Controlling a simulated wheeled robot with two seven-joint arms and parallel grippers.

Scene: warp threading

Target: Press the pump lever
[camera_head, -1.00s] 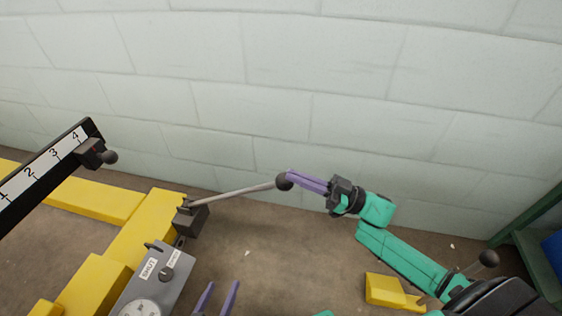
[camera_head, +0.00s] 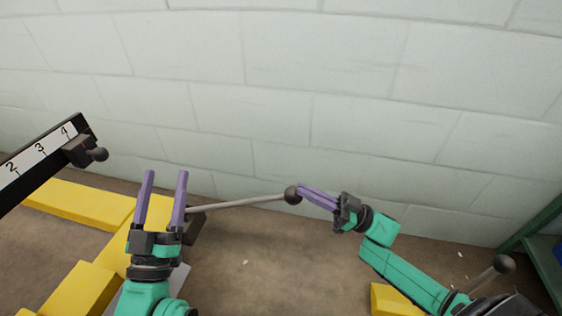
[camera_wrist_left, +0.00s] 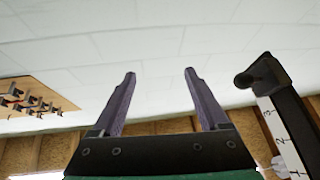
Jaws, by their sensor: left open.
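The pump lever (camera_head: 240,202) is a grey rod with a dark ball knob (camera_head: 293,194) at its right end. It rises slightly to the right from a dark pivot block (camera_head: 196,228), partly hidden behind my left gripper. My right gripper (camera_head: 301,191) has its purple fingertips at the ball knob; I cannot tell whether they grip it or only touch it. My left gripper (camera_head: 166,178) is open and empty, pointing up in front of the pivot end. Its spread fingers also show in the left wrist view (camera_wrist_left: 160,82), with nothing between them.
A black numbered scale bar (camera_head: 38,155) with a dark knobbed slider (camera_head: 80,151) stands at the left. Yellow beams (camera_head: 80,205) lie on the brown floor. A pale block wall stands behind. A green frame (camera_head: 540,240) is at the right edge.

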